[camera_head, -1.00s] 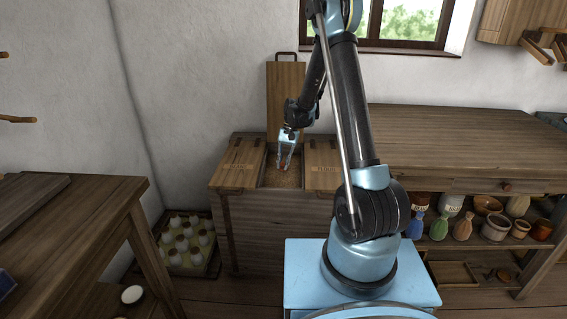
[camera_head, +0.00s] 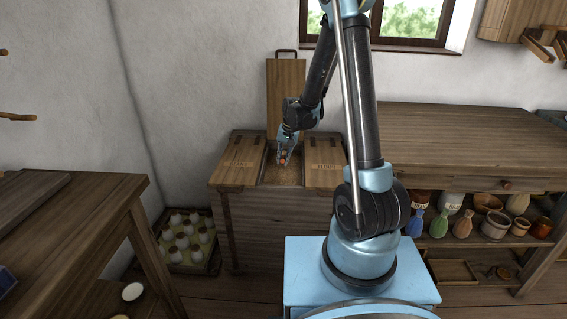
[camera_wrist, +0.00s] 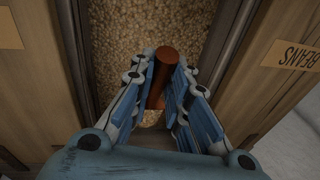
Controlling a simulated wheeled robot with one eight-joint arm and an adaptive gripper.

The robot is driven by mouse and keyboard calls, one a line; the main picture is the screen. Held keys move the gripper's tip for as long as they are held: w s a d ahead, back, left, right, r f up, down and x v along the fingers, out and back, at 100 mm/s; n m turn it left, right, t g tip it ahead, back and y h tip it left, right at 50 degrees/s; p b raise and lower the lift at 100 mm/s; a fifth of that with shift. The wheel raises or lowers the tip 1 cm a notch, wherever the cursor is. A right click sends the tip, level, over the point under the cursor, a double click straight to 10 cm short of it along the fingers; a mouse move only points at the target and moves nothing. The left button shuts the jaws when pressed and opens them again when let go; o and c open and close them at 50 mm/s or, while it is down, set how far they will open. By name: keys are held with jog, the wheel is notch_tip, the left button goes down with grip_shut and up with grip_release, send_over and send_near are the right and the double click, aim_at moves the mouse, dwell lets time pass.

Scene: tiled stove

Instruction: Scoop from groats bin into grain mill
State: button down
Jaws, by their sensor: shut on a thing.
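The groats bin is the open middle compartment of a wooden chest, with grain (camera_head: 291,176) inside; the grain also fills the wrist view (camera_wrist: 125,35). My gripper (camera_head: 284,158) is over this compartment, pointing down. It is shut on an orange-brown scoop handle (camera_wrist: 163,68), whose end shows between the fingers and as a small orange spot (camera_head: 283,162) in the head view. The rest of the scoop is hidden or too small to tell. I cannot make out the grain mill.
Shut lids flank the open compartment: the left lid (camera_head: 238,160) and the right lid (camera_head: 325,163), labelled beans in the wrist view (camera_wrist: 291,56). The raised lid (camera_head: 287,95) stands behind. A long counter (camera_head: 465,145) is at right, a table (camera_head: 75,215) at left.

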jog(key=s+a+v, duration=0.2)
jog(key=v, duration=0.8)
jog(key=shift+r+t, duration=0.4)
jog(key=shift+r, duration=0.05)
dwell(0.3)
jog(key=shift+d, duration=0.1)
